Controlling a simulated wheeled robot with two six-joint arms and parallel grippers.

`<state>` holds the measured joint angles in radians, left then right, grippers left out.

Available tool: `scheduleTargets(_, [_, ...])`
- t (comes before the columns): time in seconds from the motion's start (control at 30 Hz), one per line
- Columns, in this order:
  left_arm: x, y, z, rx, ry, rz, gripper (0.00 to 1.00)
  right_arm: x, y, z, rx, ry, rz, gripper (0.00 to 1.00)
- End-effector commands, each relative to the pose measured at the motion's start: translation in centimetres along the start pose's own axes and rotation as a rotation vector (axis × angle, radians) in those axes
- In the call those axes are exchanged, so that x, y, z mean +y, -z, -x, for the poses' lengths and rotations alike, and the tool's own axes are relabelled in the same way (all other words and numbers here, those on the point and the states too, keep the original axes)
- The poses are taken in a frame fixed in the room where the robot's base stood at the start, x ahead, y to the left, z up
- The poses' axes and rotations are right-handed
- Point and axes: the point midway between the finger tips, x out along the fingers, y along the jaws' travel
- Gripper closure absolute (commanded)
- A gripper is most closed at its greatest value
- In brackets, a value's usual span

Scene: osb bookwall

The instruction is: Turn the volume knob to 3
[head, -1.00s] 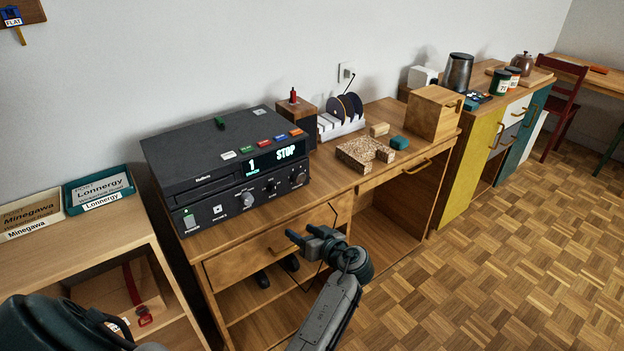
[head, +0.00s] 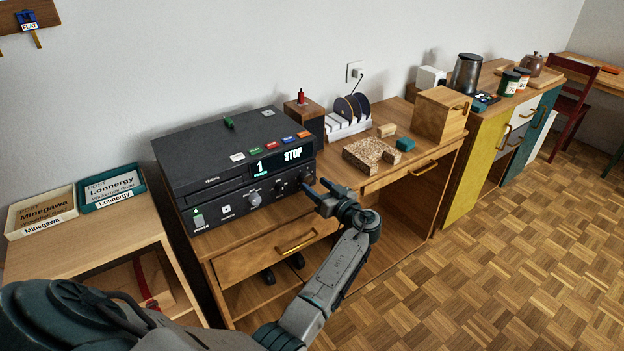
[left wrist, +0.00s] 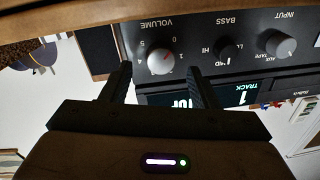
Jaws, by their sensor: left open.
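The black audio deck (head: 190,172) stands on the wooden desk, its lit display reading 1 and STOP. Its volume knob (left wrist: 161,62) is a silver-grey dial, seen upside down in the left wrist view. A red mark on the knob points near the low end of the scale, around 0 to 1. My left gripper (head: 315,187) is open in front of the deck's right end. In the left wrist view its two fingers (left wrist: 160,75) stand either side of the knob, with no clear contact. In the head view the gripper partly covers the knob area. My right gripper is out of view.
The bass knob (left wrist: 229,49) and input knob (left wrist: 281,45) sit beside the volume knob. A chipboard piece (head: 370,154), a teal block (head: 405,144) and a disc rack (head: 349,124) lie right of the deck. A drawer handle (head: 296,241) juts out below.

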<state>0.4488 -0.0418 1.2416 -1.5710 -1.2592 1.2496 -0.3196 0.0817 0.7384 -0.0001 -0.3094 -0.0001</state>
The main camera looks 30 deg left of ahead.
Motion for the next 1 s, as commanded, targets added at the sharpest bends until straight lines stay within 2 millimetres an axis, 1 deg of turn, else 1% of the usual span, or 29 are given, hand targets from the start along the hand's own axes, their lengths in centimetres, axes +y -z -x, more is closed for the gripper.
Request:
scheduleTargets(0.03, [-0.1,0.3,-0.8,0.002,0.001,-0.002,0.45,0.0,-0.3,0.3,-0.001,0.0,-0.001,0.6])
scheduleTargets(0.1, [0.0,0.2,-1.6,0.001,0.0,-0.001,0.45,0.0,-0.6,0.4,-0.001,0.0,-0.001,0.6])
scheduleTargets(0.2, [0.0,0.1,-2.4,0.0,-0.001,-0.002,0.45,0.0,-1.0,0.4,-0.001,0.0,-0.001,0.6])
scheduleTargets(0.33, [0.0,0.0,-2.8,0.0,-0.001,0.0,0.45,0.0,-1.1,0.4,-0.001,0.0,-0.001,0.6])
scheduleTargets(0.57, [0.0,-0.1,-2.8,-0.001,-0.001,0.0,0.45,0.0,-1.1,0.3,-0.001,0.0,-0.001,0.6])
scheduleTargets(0.6, [0.0,-0.1,-2.8,-0.001,-0.001,0.0,0.53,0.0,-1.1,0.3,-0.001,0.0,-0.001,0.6])
scheduleTargets(0.67, [0.0,-0.1,-2.8,-0.001,-0.001,0.0,0.65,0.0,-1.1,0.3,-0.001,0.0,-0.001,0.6])
scheduleTargets(0.7, [0.0,-0.1,-2.8,-0.001,-0.001,0.0,0.73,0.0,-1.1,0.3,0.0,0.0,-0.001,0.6])
scheduleTargets(0.8, [0.0,-0.1,-2.8,-0.001,-0.001,0.0,0.9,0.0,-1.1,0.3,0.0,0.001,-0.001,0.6])
scheduleTargets(1.0, [0.0,-0.1,-2.8,0.0,-0.001,-0.01,0.9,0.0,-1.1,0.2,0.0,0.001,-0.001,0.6])
